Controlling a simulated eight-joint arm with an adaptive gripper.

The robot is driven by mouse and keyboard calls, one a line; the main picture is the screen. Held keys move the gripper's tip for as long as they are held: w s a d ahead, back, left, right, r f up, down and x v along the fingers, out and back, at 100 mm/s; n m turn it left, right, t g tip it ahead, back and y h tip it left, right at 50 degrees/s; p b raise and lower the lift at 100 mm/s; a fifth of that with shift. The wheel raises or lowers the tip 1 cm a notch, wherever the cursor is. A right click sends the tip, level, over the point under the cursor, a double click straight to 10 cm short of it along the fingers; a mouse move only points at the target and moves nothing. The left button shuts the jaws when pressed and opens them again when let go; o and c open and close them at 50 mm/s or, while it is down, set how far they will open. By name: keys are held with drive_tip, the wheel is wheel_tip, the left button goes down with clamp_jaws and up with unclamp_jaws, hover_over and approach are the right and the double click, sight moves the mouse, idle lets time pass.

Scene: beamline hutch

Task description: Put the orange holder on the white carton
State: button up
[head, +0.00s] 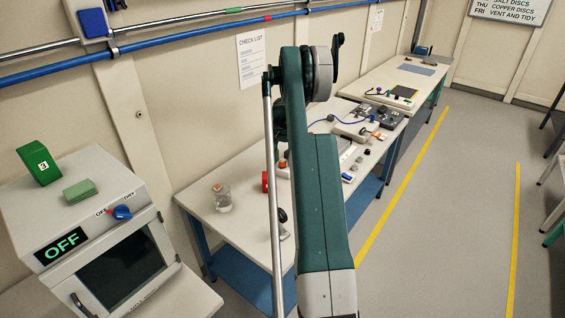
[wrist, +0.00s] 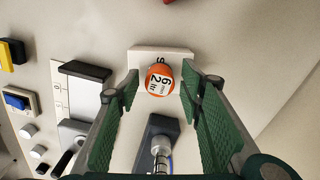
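The orange holder (wrist: 159,80) shows in the wrist view as a round orange piece with a white label marked 6 and 2 hr. It appears to be at the near edge of a white block (wrist: 146,53) with a dark mark, perhaps the white carton. Whether it rests on it or is in front of it I cannot tell. My gripper (wrist: 160,74) is open, with one green finger on each side of the holder and visible gaps. In the head view my arm hides the gripper, and I cannot clearly make out the holder.
In the wrist view, a dark block with a metal post (wrist: 158,138) stands close below the holder. A black-topped piece (wrist: 84,71) and a blue switch box (wrist: 18,100) lie left. In the head view, a glass beaker (head: 222,198) and red object (head: 265,182) stand on the bench (head: 240,232).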

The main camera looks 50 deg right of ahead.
sight(282, 160)
wheel_tip(282, 160, up, 11)
drive_tip(key=shift+r, duration=0.2)
idle(0.4)
idle(0.5)
